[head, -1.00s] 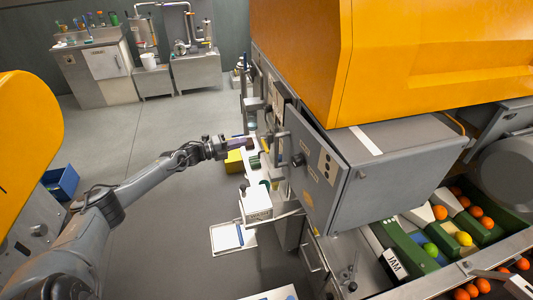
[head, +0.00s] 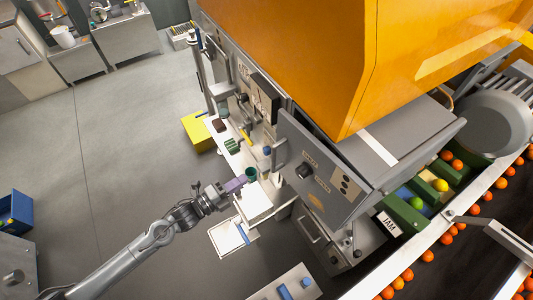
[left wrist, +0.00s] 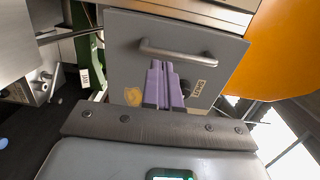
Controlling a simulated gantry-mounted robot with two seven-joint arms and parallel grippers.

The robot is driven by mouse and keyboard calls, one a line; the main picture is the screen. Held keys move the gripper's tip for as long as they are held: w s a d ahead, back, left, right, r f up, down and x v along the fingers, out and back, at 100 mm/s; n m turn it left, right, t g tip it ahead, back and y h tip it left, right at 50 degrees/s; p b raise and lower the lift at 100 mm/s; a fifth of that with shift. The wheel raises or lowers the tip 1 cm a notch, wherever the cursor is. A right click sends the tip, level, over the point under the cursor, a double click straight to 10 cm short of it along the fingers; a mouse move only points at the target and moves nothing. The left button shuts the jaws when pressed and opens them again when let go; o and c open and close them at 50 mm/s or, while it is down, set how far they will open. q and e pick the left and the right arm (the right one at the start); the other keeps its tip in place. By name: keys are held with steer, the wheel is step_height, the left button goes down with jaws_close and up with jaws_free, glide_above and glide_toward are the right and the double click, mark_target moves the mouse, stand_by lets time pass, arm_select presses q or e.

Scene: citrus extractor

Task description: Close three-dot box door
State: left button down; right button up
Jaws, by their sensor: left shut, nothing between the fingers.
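The three-dot box door (head: 325,190) is a grey panel with three dots, a dark knob, a yellow sticker and a bar handle (head: 279,156). It stands at an angle at the front of the grey box under the orange hood; how wide its gap is I cannot tell. My left gripper (head: 243,182) has purple fingers, shut and empty, apart from the door on its left. In the left wrist view the purple fingertips (left wrist: 162,66) point at the grey door face (left wrist: 125,60), below its handle (left wrist: 193,52). The dots do not show there. My right gripper is out of view.
A white box (head: 262,203) and a green cup (head: 251,174) are close to my left gripper. A yellow box (head: 197,131) stands farther back. A conveyor with oranges (head: 425,255) runs at the right. Open floor (head: 120,160) lies to the left.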

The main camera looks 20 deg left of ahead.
mark_target(278, 154)
arm_select(q)
steer(key=x, duration=1.3)
steer(key=shift+w+a, duration=0.15)
steer(key=shift+w, duration=0.1)
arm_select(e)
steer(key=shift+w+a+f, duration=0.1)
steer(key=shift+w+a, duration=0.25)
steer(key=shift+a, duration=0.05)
arm_select(q)
steer(key=shift+w+b, duration=0.1)
steer(key=shift+b, duration=0.2)
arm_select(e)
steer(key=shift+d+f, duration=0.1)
